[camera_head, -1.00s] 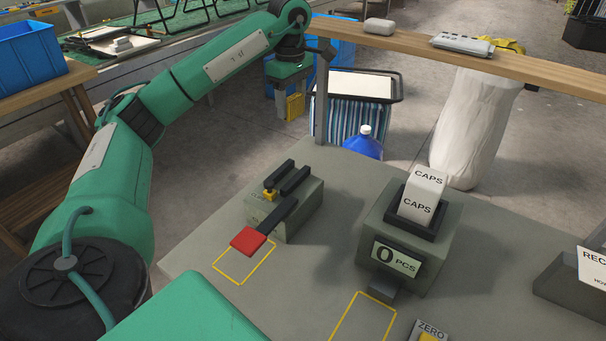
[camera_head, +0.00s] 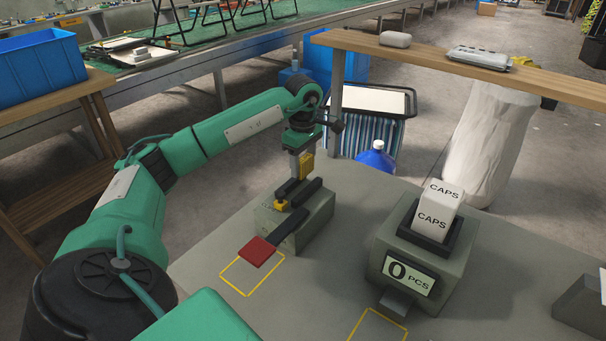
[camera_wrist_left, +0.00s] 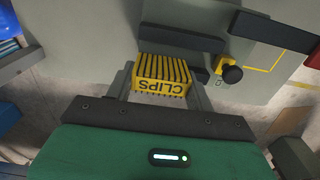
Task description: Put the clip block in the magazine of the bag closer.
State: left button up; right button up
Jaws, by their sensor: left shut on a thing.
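The clip block (camera_head: 307,166) is yellow. In the left wrist view the clip block (camera_wrist_left: 162,75) shows dark stripes and the word CLIPS. My left gripper (camera_head: 301,170) is shut on it and holds it upright at the back end of the bag closer (camera_head: 318,222). The bag closer is a grey box with black rails on top, a small yellow part and a red-ended lever (camera_head: 258,251). In the left wrist view the block is close to one black rail (camera_wrist_left: 180,38); I cannot tell whether they touch. My right gripper is not in view.
A caps dispenser (camera_head: 379,243) with a counter showing 0 PCS stands right of the bag closer. A wooden shelf (camera_head: 430,48) runs across behind the table. A blue jug (camera_head: 376,157) stands behind the table. Yellow outlines mark the front tabletop.

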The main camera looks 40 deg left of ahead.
aim_at(303, 175)
pick_arm(q)
notch_tip(303, 175, down, 4)
jog(key=shift+s, duration=0.1)
jog(key=shift+f, duration=0.25)
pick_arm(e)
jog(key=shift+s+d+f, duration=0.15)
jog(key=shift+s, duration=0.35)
pick_arm(q)
jog(key=shift+f, duration=0.1)
jog(key=o, duration=0.8)
jog(key=shift+o, duration=0.9)
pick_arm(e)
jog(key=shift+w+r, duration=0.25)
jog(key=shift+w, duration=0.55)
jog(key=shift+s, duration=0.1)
